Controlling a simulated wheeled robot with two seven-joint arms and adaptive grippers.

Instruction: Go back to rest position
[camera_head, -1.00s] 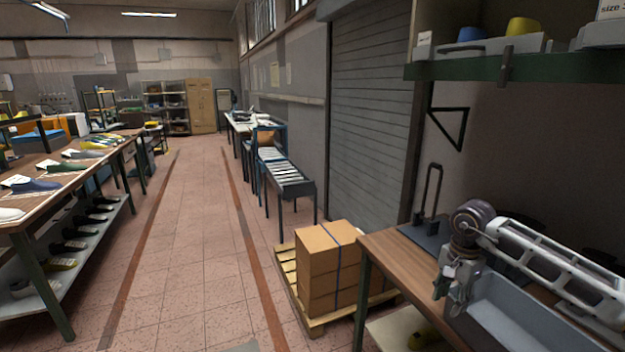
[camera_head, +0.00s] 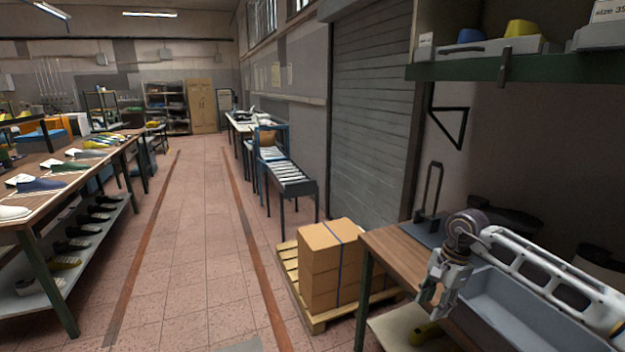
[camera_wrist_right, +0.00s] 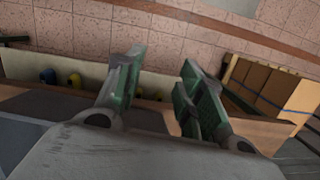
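My right gripper (camera_head: 437,298) is at the lower right of the head view, above the front of the wooden workbench (camera_head: 398,262) and beside a grey bin (camera_head: 525,308). In the right wrist view its two fingers (camera_wrist_right: 160,85) are apart with nothing between them; the floor and a lower shelf show beyond. My left gripper is not in view.
Strapped cardboard boxes (camera_head: 330,265) stand on a pallet (camera_head: 316,322) left of the workbench. A green-edged shelf (camera_head: 560,66) hangs above it. A long table with shoe lasts (camera_head: 75,165) runs along the left. The tiled aisle (camera_head: 195,240) between is clear.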

